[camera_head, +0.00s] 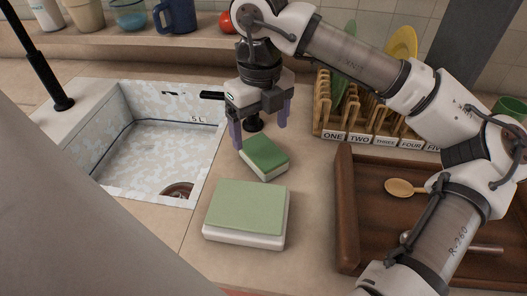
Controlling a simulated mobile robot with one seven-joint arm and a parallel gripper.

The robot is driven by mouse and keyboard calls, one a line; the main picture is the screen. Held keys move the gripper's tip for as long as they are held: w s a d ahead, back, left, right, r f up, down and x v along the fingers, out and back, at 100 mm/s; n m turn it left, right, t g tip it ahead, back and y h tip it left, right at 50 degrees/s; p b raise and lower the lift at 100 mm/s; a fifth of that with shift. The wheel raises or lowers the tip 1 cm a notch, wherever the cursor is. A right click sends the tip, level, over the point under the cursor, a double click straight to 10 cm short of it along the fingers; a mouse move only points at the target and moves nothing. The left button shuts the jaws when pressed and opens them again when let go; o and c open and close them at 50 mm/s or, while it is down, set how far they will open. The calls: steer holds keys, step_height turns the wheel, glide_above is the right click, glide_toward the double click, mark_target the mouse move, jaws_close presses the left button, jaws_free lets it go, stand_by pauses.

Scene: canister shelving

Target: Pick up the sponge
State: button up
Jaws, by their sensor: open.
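A small sponge (264,155) with a green top and a pale lower layer lies on the counter, right of the sink. A larger block (246,212) with a light green top and white base lies in front of it. My gripper (260,138) points down above and just behind the small sponge. Its two purple fingers are spread apart, with nothing seen between them but a dark knob-like thing behind. I cannot tell the exact height of the fingertips above the sponge.
The sink (160,140) is at the left. A wooden dish rack (322,105) with number labels stands behind right. A brown wooden tray (346,215) with a wooden spoon (405,187) lies at the right. A blue mug (178,16) and red tomato (227,21) are on the back ledge.

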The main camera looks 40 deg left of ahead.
mark_target(263, 150)
steer(key=shift+w+f+p, duration=0.2)
steer(key=shift+f+p, duration=0.3)
steer(key=shift+f, duration=1.5)
steer(key=shift+w+f+p, duration=0.2)
steer(key=shift+f+p, duration=0.3)
steer(key=shift+f, duration=1.45)
steer(key=c, duration=1.2)
steer(key=shift+o, duration=0.2)
steer(key=shift+r, duration=0.1)
step_height(263, 150, up, 20)
steer(key=b, duration=0.2)
